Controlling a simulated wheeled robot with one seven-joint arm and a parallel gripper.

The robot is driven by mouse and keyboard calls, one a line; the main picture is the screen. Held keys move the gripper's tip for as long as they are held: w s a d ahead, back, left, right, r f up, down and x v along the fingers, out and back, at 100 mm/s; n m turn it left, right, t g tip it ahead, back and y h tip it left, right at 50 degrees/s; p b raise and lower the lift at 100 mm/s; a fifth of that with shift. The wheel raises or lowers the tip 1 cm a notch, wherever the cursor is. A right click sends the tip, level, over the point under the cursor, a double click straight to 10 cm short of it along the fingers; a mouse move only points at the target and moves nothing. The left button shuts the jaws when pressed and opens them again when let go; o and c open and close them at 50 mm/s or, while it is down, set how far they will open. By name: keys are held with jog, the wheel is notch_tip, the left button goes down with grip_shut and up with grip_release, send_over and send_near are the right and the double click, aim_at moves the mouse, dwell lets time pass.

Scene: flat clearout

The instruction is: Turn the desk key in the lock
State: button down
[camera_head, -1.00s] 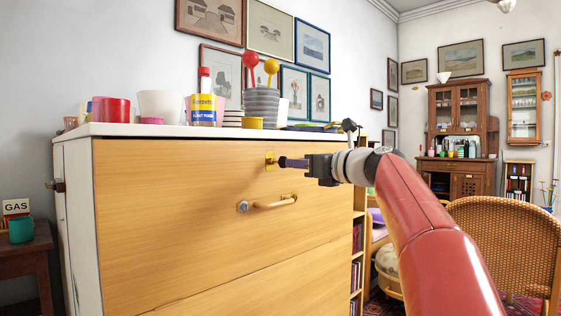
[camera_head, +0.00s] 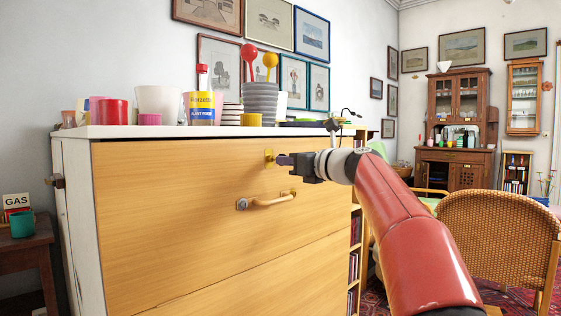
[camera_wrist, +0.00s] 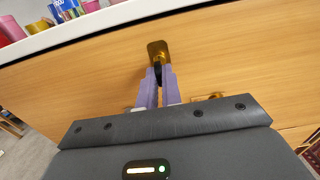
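The brass lock plate (camera_head: 269,158) sits on the wooden front of the desk (camera_head: 180,200), below its white top. It also shows in the wrist view (camera_wrist: 157,48). A dark key (camera_wrist: 158,73) stands out from the plate, mostly hidden between the fingers of my gripper (camera_wrist: 158,80). The purple fingers are close together on either side of the key and look shut on it. In the head view my gripper (camera_head: 284,160) reaches the plate from the right, and the key itself is hidden there.
A brass handle (camera_head: 268,201) projects from the front just below the lock. Cups, pots and a labelled tin (camera_head: 203,109) stand on the desk top. A wicker chair (camera_head: 497,236) is at the right.

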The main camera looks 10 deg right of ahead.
dwell(0.4)
jog(key=m+p, duration=0.3)
jog(key=p, duration=0.1)
dwell(0.5)
jog(key=shift+m, duration=0.3)
